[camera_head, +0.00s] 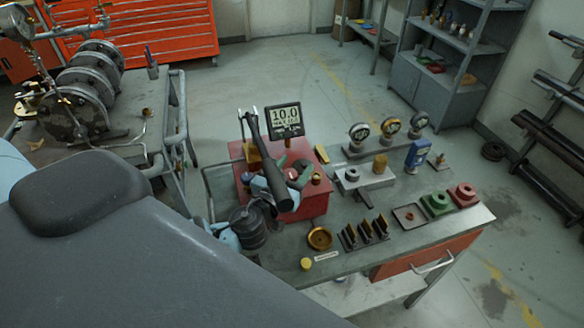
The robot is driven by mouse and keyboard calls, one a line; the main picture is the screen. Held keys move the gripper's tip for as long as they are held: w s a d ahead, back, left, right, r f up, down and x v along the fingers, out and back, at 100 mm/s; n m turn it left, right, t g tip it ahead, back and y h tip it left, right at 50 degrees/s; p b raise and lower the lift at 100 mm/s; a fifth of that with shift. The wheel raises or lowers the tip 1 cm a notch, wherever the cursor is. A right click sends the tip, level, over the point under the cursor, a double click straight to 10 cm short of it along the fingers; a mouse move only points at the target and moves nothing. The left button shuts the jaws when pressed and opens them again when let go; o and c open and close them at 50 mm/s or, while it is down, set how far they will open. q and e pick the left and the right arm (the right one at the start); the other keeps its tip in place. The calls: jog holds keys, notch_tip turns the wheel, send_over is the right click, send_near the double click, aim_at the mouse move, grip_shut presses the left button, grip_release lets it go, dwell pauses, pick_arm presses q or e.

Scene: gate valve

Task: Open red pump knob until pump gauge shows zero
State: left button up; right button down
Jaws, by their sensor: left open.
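The red pump (312,205) stands on the workbench with a black lever rising from it. Its digital gauge (285,119) stands behind it and reads 10.0, with smaller text below. My left gripper (284,180) is open over the top of the pump, close to the lever. The gripper and lever cover much of the pump's top, so I cannot clearly make out the red knob or tell whether the fingers touch it. My right gripper is not in view.
The workbench (345,260) holds a brass wheel (319,238), black stands with brass parts, round gauges (391,127), and green (436,204) and red (464,194) blocks. Flanged piping (75,112) stands at the left. A grey shelf (455,60) stands behind; open floor lies between.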

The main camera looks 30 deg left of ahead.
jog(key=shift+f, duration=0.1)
pick_arm(q)
jog(key=c, duration=1)
jog(key=shift+o, duration=0.2)
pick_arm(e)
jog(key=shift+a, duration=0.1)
pick_arm(q)
jog(key=shift+y, duration=0.3)
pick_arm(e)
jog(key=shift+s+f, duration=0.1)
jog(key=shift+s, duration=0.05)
